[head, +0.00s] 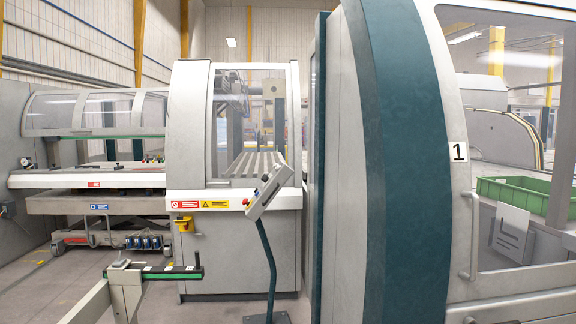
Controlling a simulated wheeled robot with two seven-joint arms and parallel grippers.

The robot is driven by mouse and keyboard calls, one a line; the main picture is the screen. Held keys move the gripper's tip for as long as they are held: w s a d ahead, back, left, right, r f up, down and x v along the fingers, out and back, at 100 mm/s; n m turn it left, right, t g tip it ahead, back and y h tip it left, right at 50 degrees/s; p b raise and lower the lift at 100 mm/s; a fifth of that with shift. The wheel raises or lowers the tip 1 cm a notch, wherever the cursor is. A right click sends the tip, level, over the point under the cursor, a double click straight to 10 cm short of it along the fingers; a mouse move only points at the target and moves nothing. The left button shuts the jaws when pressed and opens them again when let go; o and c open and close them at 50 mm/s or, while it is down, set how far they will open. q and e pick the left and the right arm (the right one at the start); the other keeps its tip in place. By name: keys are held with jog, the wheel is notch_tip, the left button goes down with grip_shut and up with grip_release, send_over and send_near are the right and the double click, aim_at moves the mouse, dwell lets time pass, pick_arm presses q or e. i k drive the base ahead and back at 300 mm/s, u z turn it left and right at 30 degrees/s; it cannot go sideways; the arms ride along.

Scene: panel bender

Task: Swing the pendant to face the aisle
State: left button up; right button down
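The pendant (269,191) is a light grey, tilted box on a dark, bent post (267,262) that stands on a flat base on the floor. It is in the middle of the head view, in front of the white machine. It appears narrow, turned partly side-on. Small red and green buttons show at its lower left edge, and several small controls show along its upper left edge. Most of its face is hard to make out. Neither of my grippers is in view.
A white machine housing (236,245) with a window stands behind the pendant. A large teal and grey cabinet (403,130) fills the right, close to the post. A low grey stand with a green-striped bar (163,272) is at front left. Some floor (215,312) is bare between.

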aim_at(281, 173)
jog(key=u, duration=0.15)
jog(key=i, duration=3.25)
jog(key=u, duration=0.3)
